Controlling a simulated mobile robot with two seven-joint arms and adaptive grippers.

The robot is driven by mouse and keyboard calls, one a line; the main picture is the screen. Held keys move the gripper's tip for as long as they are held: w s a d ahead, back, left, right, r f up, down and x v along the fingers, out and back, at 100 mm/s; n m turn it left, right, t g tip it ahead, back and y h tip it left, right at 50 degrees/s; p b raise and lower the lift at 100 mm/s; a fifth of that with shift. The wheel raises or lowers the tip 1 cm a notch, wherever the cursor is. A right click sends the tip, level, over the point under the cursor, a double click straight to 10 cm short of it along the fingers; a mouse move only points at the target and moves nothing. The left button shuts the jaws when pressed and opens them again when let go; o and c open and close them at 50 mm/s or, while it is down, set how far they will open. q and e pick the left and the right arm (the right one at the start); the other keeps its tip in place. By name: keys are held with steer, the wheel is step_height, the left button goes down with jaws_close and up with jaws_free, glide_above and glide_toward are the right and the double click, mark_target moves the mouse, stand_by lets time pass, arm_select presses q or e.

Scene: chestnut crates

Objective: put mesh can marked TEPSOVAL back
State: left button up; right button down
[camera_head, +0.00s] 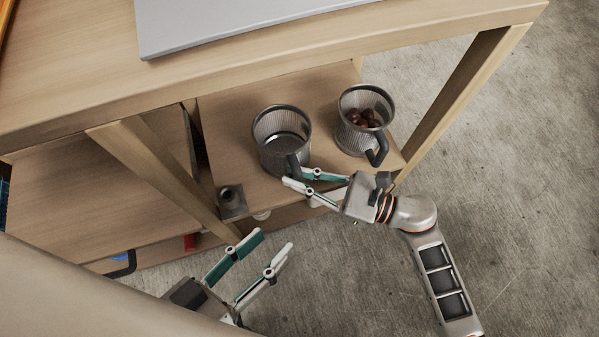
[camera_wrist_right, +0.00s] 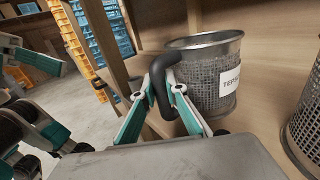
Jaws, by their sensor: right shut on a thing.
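The mesh can marked TEPSOVAL (camera_head: 270,140) is grey, upright and looks empty in the head view. It is at the shelf board, left of another can; whether its base touches the board I cannot tell. In the right wrist view the can (camera_wrist_right: 205,97) shows a white label, of which only the first letters are readable. My right gripper (camera_head: 303,183) is shut on its dark handle, which also shows in the wrist view (camera_wrist_right: 157,85). My left gripper (camera_head: 270,254) is open and empty, below and in front of the shelf.
A second mesh can (camera_head: 351,140) holding brown chestnuts stands close on the right. A small dark metal piece (camera_head: 232,200) is at the board's left front corner. Wooden posts (camera_head: 160,170) flank the shelf, and a tabletop (camera_head: 90,85) overhangs it. Open floor lies in front.

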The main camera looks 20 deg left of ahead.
steer(key=shift+r, duration=0.1)
steer(key=c, duration=2)
jaws_free()
steer(key=shift+f, duration=0.2)
steer(key=shift+c, duration=0.2)
arm_select(q)
steer(key=shift+r, duration=0.1)
arm_select(e)
steer(key=shift+r, duration=0.15)
steer(key=shift+w+d+r, duration=0.1)
steer(key=shift+r, duration=0.05)
arm_select(q)
steer(key=shift+a+m+p, duration=0.35)
steer(key=shift+a+m, duration=0.1)
steer(key=shift+m, duration=0.05)
arm_select(e)
steer(key=s+d, duration=0.1)
steer(key=d, duration=1)
steer(key=shift+d+f, duration=0.2)
steer(key=shift+d, duration=0.2)
arm_select(q)
steer(key=shift+w, duration=0.15)
